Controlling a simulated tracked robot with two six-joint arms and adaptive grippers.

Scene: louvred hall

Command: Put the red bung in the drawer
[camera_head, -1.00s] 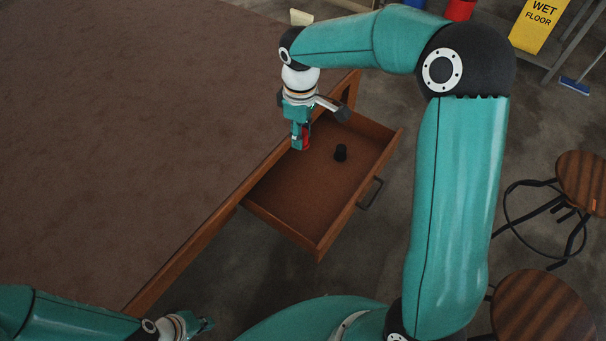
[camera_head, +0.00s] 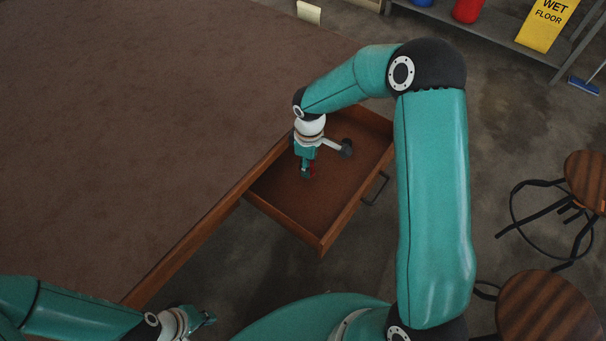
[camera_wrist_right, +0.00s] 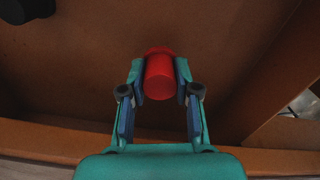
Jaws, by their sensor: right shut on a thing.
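The red bung (camera_wrist_right: 159,77) is between the two fingers of my right gripper (camera_wrist_right: 160,80), which is shut on it. In the head view a little of the red bung (camera_head: 313,170) shows beside the fingertips of my right gripper (camera_head: 308,173), over the inside of the open drawer (camera_head: 305,211). The drawer's wooden floor lies beneath; I cannot tell whether the bung touches it. My left gripper (camera_head: 205,319) is low at the left, away from the drawer; its fingers are too small to judge.
A black object (camera_wrist_right: 27,9) lies in the drawer at the wrist view's upper left. The drawer's handle (camera_head: 376,188) faces right. A broad brown tabletop (camera_head: 130,130) fills the left. Stools (camera_head: 547,315) and a shelf with a yellow sign (camera_head: 545,25) stand at right.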

